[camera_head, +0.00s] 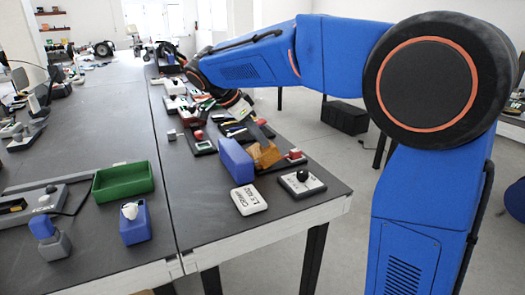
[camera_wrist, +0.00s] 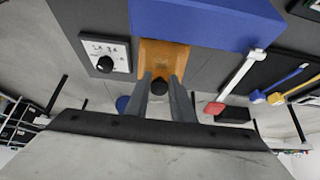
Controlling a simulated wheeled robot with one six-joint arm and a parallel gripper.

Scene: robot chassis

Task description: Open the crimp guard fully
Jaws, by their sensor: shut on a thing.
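The crimp guard looks to be the orange-brown flap (camera_head: 265,155) beside a tall blue block (camera_head: 236,161), near the front of the right-hand table. In the wrist view the orange flap (camera_wrist: 164,54) meets the edge of the blue block (camera_wrist: 210,20) and carries a round dark knob (camera_wrist: 158,87). My gripper (camera_wrist: 162,82) has its two grey fingers on either side of this knob and is shut on it. In the head view my fingers cannot be made out clearly. How far the guard is swung open is hard to tell.
A white panel with a black knob (camera_head: 302,182) and a white labelled box (camera_head: 248,199) stand close by. A red-ended white lever (camera_wrist: 236,82) is right of my fingers in the wrist view. A green tray (camera_head: 123,181) lies on the left table.

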